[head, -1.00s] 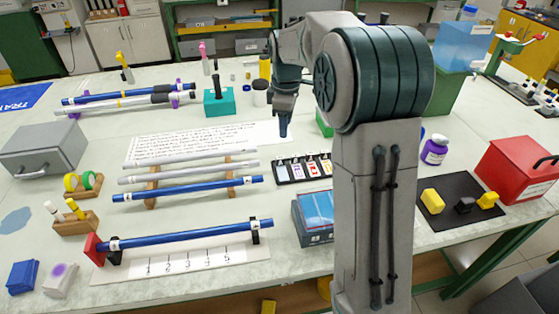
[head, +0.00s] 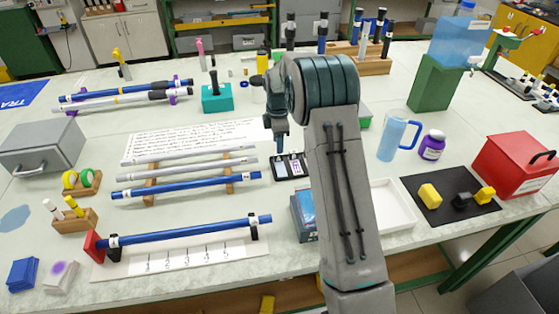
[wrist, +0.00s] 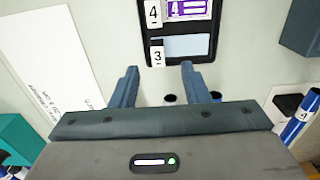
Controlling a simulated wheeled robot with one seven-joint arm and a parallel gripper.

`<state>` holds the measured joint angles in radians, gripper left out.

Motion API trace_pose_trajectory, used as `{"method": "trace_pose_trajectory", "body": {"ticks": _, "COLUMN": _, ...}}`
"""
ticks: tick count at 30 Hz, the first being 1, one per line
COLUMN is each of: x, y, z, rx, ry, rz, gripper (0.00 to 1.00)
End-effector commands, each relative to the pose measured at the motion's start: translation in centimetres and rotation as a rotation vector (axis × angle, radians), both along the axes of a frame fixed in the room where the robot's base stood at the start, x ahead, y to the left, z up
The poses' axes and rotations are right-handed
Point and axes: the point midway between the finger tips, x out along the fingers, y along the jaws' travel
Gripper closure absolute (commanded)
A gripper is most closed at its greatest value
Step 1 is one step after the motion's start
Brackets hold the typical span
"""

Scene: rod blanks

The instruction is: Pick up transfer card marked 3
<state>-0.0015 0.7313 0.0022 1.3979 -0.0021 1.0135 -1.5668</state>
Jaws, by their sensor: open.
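The black card holder (head: 276,172) lies on the bench, partly hidden by my arm in the head view. In the wrist view the holder (wrist: 213,48) shows at the top, with labels 4 (wrist: 153,12) and 3 (wrist: 157,54). A purple-and-white card marked 4 (wrist: 188,8) sits in the upper slot. The slot beside label 3 shows a plain pale blue-grey panel (wrist: 187,46); I cannot tell if it is a card. My gripper (wrist: 158,66) is open and empty, its fingertips near the holder's edge by label 3. In the head view my gripper (head: 281,146) hangs pointing down just behind the holder.
A written sheet (head: 190,140) lies left of the holder. Rods on wooden rests (head: 150,190) stand at front left, and a blue box (head: 303,217) in front. A teal block (head: 217,98) stands behind. A blue mug (head: 397,138) and white tray (head: 390,205) are at right.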

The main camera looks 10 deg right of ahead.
Motion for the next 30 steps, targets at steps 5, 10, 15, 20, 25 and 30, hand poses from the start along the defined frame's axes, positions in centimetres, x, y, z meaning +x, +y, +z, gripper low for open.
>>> {"method": "trace_pose_trajectory", "body": {"ticks": 5, "x": 0.0, "y": 0.4, "z": -1.5, "rx": 0.0, "ry": 0.003, "rz": 0.001, "gripper": 0.58}}
{"method": "trace_pose_trajectory", "body": {"ticks": 10, "x": 0.2, "y": 0.8, "z": -4.0, "rx": 0.0, "ry": 0.002, "rz": 0.001, "gripper": 0.58}}
{"method": "trace_pose_trajectory", "body": {"ticks": 15, "x": 0.3, "y": 0.8, "z": -5.3, "rx": 0.0, "ry": 0.0, "rz": 0.0, "gripper": 0.58}}
{"method": "trace_pose_trajectory", "body": {"ticks": 20, "x": 0.3, "y": 0.8, "z": -5.4, "rx": 0.0, "ry": -0.001, "rz": 0.0, "gripper": 0.58}}
{"method": "trace_pose_trajectory", "body": {"ticks": 25, "x": 0.3, "y": 0.8, "z": -5.4, "rx": 0.0, "ry": -0.001, "rz": 0.0, "gripper": 0.92}}
{"method": "trace_pose_trajectory", "body": {"ticks": 30, "x": 0.3, "y": 0.8, "z": -5.4, "rx": 0.0, "ry": -0.001, "rz": 0.0, "gripper": 1.0}}
